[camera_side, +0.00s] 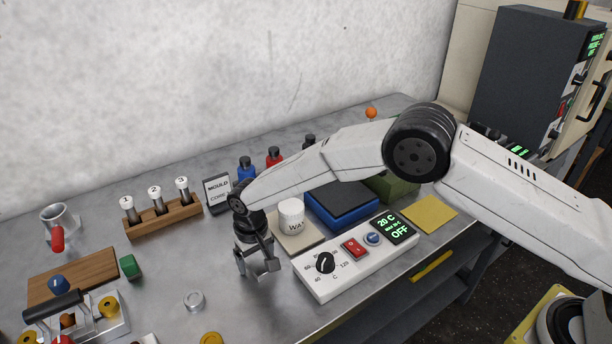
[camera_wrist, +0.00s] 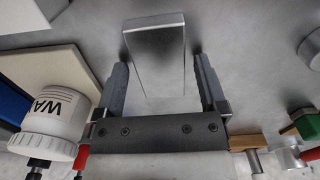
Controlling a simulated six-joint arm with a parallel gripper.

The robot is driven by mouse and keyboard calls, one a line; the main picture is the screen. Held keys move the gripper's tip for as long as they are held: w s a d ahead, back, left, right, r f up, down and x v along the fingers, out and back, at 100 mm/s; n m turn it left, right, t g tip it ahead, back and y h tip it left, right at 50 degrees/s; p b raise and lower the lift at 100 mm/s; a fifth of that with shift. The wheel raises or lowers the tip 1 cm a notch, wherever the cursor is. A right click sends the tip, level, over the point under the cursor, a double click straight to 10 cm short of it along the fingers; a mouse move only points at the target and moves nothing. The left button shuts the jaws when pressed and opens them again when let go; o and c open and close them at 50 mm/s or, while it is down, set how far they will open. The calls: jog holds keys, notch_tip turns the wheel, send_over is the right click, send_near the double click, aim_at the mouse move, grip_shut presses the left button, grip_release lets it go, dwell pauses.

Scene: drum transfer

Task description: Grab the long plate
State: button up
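A silver rectangular metal plate (camera_wrist: 155,60) shows in the wrist view, ahead of and between my gripper's two dark fingers. A gap shows between the plate and each finger. My gripper (camera_side: 258,268) is open and points down, low over the grey metal table in the side view. There, the plate is hard to tell apart from the fingers. I cannot tell whether either finger touches it. My gripper also shows in the wrist view (camera_wrist: 162,85).
A white wax jar (camera_side: 291,215) on a pale board and a white control box (camera_side: 340,272) stand close to the right. A wooden rack (camera_side: 163,219) of numbered vials is behind left.

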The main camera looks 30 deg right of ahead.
aim_at(256, 260)
grip_shut()
jog(key=shift+r, duration=0.2)
jog(key=shift+r, duration=1.3)
jog(key=s+d+r, duration=0.2)
jog(key=s+r, duration=0.3)
jog(key=s, duration=0.1)
jog(key=s+d+r, duration=0.3)
jog(key=s+r, duration=0.2)
jog(key=s, duration=0.1)
jog(key=shift+s+d, duration=0.25)
jog(key=shift+s, duration=0.15)
